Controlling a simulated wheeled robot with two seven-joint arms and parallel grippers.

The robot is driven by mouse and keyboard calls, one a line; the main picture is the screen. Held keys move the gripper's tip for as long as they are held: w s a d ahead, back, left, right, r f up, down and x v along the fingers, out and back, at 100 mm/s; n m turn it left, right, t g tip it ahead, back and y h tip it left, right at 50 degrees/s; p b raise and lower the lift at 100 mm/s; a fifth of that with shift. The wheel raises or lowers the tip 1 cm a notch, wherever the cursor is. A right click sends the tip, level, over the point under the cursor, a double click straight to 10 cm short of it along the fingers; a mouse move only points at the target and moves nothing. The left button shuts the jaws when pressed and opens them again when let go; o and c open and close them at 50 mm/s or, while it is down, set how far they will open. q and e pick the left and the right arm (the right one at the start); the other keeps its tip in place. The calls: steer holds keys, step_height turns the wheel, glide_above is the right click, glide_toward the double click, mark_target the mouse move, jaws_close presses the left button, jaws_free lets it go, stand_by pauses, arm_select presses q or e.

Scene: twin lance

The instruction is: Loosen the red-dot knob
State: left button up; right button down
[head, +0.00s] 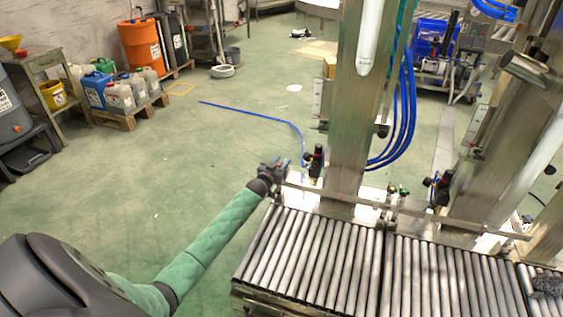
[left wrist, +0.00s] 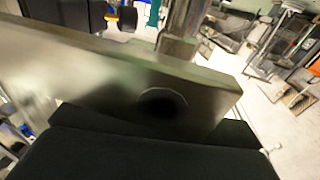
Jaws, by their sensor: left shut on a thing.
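My left gripper (head: 280,171) is at the left end of a long metal rail (head: 335,196) above the rollers. In the left wrist view a flat metal bar end (left wrist: 215,92) lies between my dark fingers (left wrist: 150,150), which look shut on it. The bar has a dark round spot, partly hidden by the lower finger. A black knob-like fitting (head: 317,162) stands just right of the gripper, and a second one (head: 443,187) is further right. Any red dot is too small to tell for sure. A black round knob (left wrist: 121,17) shows at the top of the wrist view.
A roller conveyor (head: 318,255) lies below the rail. A steel column (head: 352,110) with blue hoses (head: 406,105) stands right of my gripper. Canisters on a pallet (head: 128,112) are far left. The green floor between is mostly clear, with one blue hose (head: 250,112) on it.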

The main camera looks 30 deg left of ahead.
arm_select(q)
steer(key=shift+a+n+g+y+p, duration=0.1)
steer(key=shift+n+g+y+p, duration=0.2)
steer(key=shift+n+y+p, duration=1)
steer(key=shift+a+n+g+y, duration=0.2)
steer(key=shift+n+g+y, duration=0.35)
steer(key=shift+y, duration=1.05)
steer(key=shift+s+a+n+g+y, duration=0.15)
steer(key=shift+n+g+y, duration=0.1)
steer(key=shift+n+y, duration=0.55)
steer(key=o, duration=1)
